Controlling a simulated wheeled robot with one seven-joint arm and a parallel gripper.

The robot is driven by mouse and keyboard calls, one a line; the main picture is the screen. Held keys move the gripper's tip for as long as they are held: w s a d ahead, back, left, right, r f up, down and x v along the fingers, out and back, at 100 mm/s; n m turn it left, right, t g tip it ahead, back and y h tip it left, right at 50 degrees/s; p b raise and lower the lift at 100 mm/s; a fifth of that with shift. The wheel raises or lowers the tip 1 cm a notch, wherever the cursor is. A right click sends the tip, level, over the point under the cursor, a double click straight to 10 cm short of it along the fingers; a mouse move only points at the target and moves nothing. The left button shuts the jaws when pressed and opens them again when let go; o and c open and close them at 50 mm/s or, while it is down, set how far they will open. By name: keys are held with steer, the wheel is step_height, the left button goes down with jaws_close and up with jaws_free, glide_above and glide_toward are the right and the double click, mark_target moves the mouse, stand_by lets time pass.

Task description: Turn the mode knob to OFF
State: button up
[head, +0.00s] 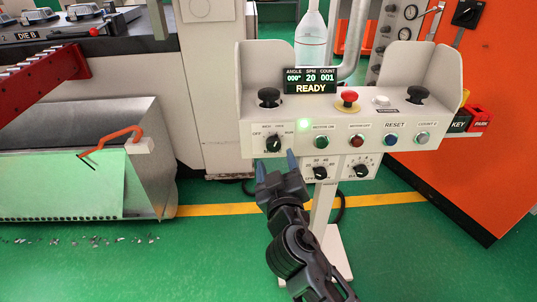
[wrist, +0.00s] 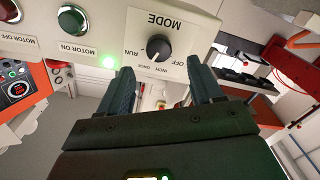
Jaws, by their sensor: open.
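The mode knob (head: 273,143) is a black round knob on a white plate at the left of the control box's front. In the wrist view the knob (wrist: 159,47) appears upside down, with OFF, INCH, ONCE and RUN around it. Its pale pointer mark seems to lean toward the ONCE and RUN side; the exact setting is hard to tell. My gripper (head: 276,163) is open and empty just in front of and below the knob. In the wrist view its fingers (wrist: 160,72) stand apart on either side of the knob, with no contact visible.
Green motor-on (head: 321,142) and red motor-off (head: 357,140) buttons sit to the right of the knob. A red emergency stop (head: 347,97) and black palm button (head: 268,97) are above. Two lower dials (head: 320,172) are close by. The display reads READY.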

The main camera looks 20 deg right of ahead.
mark_target(273, 146)
steer(key=shift+x, duration=3.05)
steer(key=c, duration=1.1)
